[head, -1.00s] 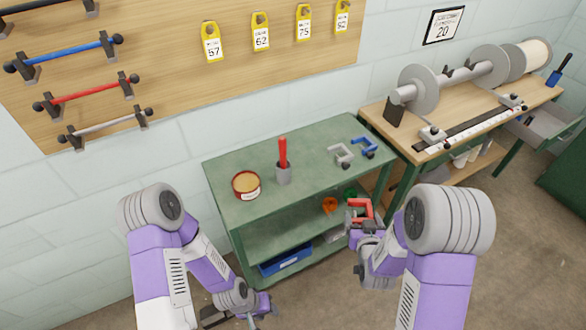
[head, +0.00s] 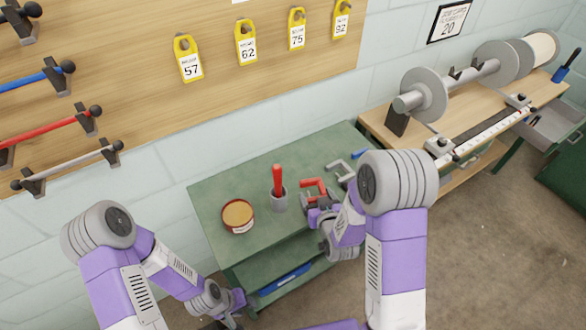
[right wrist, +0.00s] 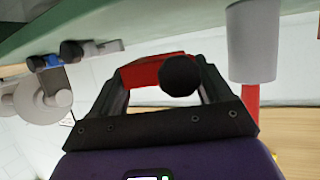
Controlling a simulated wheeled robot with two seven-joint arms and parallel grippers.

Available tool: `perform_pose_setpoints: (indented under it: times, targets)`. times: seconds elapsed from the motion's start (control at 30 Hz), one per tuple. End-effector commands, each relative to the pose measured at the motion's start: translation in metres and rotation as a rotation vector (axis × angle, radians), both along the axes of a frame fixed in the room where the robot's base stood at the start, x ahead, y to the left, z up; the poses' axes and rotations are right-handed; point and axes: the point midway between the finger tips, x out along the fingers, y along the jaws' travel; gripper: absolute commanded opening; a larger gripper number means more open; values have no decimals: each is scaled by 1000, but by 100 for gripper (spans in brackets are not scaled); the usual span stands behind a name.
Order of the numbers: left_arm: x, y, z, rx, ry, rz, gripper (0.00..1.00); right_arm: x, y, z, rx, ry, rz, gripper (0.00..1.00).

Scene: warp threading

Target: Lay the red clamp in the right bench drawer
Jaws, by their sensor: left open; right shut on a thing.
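The red clamp (head: 313,187) is held in my right gripper (head: 318,202), above the green cart's top between the grey cup and the grey clamp. The right wrist view shows the clamp's red body (right wrist: 150,72) and a dark round knob between the two fingers. My left gripper (head: 228,310) is low at the cart's front left, open and apart from everything. A drawer (head: 552,128) stands pulled out at the right end of the wooden bench (head: 440,128). Its inside shows only partly.
On the green cart (head: 215,190) stand a tin (head: 238,215) and a grey cup (head: 279,200) with a red handle in it. A grey clamp (head: 341,168) lies behind my right arm. Open floor (head: 490,230) lies right of the cart, before the bench.

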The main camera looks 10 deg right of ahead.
Motion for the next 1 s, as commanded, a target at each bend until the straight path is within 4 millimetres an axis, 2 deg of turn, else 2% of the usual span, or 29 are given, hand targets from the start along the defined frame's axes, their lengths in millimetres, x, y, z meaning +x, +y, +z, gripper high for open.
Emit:
perform_pose_setpoints:
  times: [0.27, 0.5, 0.63, 0.73, 0.9, 1.0]
  targets:
    - [-1, 0, 22, 0, 2, -1, 43, 29, 14, 25, 5, -24, 171, 35]
    - [-1, 0, 32, 0, 2, 0, 43, 47, 12, 53, 3, -35, 275, 35]
    - [-1, 0, 33, 0, 2, 0, 43, 52, 10, 59, 4, -36, 300, 35]
    - [-1, 0, 30, 0, 2, -1, 43, 52, 11, 47, 7, -32, 307, 35]
    - [-1, 0, 21, 0, 2, 0, 43, 52, 11, 13, 7, -30, 308, 35]
    - [-1, 0, 19, 0, 2, 0, 43, 52, 11, 2, 7, -33, 307, 35]
